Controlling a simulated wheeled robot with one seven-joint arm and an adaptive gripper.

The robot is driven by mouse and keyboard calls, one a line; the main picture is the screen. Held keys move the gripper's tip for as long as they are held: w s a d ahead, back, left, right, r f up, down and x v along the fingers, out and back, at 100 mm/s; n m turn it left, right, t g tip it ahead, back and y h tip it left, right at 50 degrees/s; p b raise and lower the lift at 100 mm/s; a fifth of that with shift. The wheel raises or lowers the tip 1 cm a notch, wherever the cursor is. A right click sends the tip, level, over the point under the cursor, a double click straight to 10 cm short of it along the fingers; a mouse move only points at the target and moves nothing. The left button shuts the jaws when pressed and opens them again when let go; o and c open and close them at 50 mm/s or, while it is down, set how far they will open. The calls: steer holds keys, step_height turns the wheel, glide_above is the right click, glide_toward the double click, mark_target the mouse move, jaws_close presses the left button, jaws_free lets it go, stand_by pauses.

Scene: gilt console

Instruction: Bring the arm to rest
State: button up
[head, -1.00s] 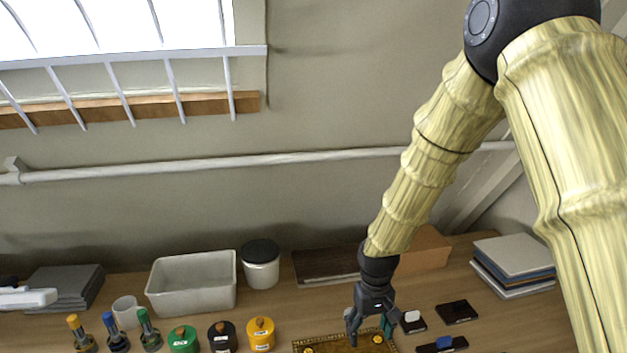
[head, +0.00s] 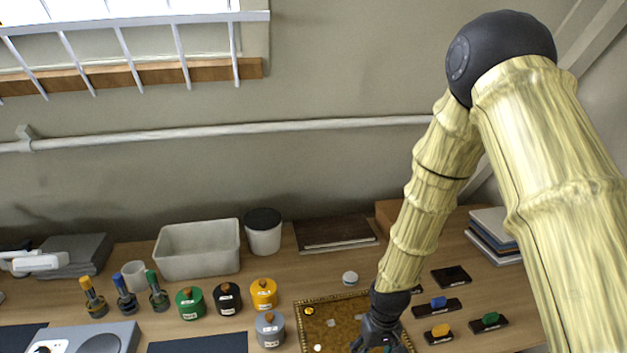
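My arm comes down from the upper right in the head view. My gripper (head: 376,344) is at the bottom edge of the picture, over the right part of a gilt-edged tray (head: 300,322). Its fingertips are partly cut off by the frame edge, and I cannot tell how far apart they are or whether they hold anything. A bit of teal shows by the fingers. Small bright pieces lie on the tray.
Green (head: 190,303), black (head: 228,299), yellow (head: 264,294) and grey (head: 270,329) lidded pots stand left of the tray. Dark blocks with coloured knobs, such as the yellow one (head: 439,331), lie right. Behind are a grey bin (head: 198,251) and a white jar (head: 264,235).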

steer(key=s+d+f+m+b, duration=0.1)
steer(key=s+d+f+b, duration=0.3)
steer(key=s+f, duration=0.9)
steer(key=s+d+f+m+b, duration=0.1)
steer(key=s+d+f+b, duration=0.3)
steer(key=s+f, duration=1)
steer(key=shift+s+h+b, duration=0.3)
steer(key=shift+s+b, duration=0.3)
steer(key=shift+s, duration=0.4)
